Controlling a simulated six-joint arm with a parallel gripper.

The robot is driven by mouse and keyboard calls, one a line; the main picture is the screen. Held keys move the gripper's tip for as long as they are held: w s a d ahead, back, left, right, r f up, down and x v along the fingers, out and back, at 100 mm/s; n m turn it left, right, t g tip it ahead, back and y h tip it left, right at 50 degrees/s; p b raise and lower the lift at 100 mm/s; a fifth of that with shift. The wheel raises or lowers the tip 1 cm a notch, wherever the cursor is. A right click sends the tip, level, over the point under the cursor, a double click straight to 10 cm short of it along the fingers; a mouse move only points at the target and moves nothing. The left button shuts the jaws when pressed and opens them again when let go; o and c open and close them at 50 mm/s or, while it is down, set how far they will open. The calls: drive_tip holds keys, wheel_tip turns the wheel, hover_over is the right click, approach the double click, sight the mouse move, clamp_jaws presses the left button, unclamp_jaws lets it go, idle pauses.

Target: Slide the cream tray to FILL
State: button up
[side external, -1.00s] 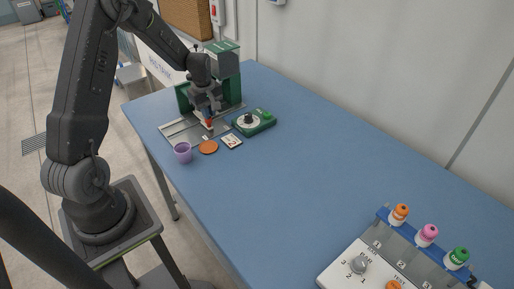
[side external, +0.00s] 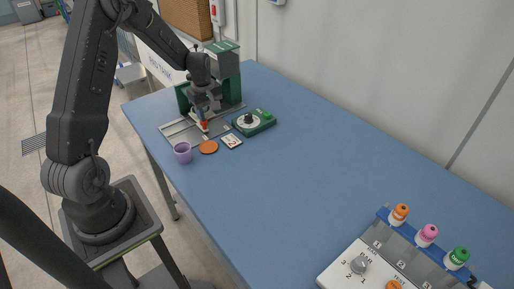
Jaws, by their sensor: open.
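My gripper (side external: 203,115) is at the far left of the table, low over a grey metal base plate with rails (side external: 174,131). A small red-orange piece (side external: 205,125) stands right at my fingertips. The cream tray is hard to make out; only small pale parts show around the red piece, and my gripper hides the rest. The fingers are open; whether they touch the red piece cannot be told. A green station (side external: 228,80) stands behind the plate. The FILL mark cannot be read at this size.
A green box with a dial and green button (side external: 255,122) stands right of the plate. A purple cup (side external: 183,152), an orange disc (side external: 208,147) and a small card (side external: 231,141) are in front. The blue table's middle (side external: 290,170) is clear. Capped bottles (side external: 428,235) stand far right.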

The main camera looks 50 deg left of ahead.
drive_tip(key=s+f, duration=0.2)
drive_tip(key=shift+d+f+g, duration=0.2)
drive_tip(key=shift+f+g, duration=0.1)
drive_tip(key=shift+f, duration=0.05)
drive_tip(key=shift+w+r, duration=0.15)
drive_tip(key=shift+r, duration=1.65)
drive_tip(key=shift+w+r, duration=0.15)
drive_tip(key=shift+r, duration=1.65)
drive_tip(key=d+r+m+t, duration=0.1)
drive_tip(key=d+r+m, duration=0.4)
drive_tip(key=d+r, duration=0.4)
drive_tip(key=s+d+r+m+t, duration=0.2)
drive_tip(key=s+d+r+m, duration=0.2)
drive_tip(key=s+d+m, duration=0.2)
drive_tip(key=s+d+r+m+t, duration=0.2)
drive_tip(key=s+d+r+m, duration=0.2)
drive_tip(key=s+d+m, duration=0.3)
drive_tip(key=s+d, duration=0.4)
drive_tip(key=shift+s+d+r+t, duration=0.15)
drive_tip(key=shift+d+r+t, duration=0.15)
drive_tip(key=shift+r, duration=0.05)
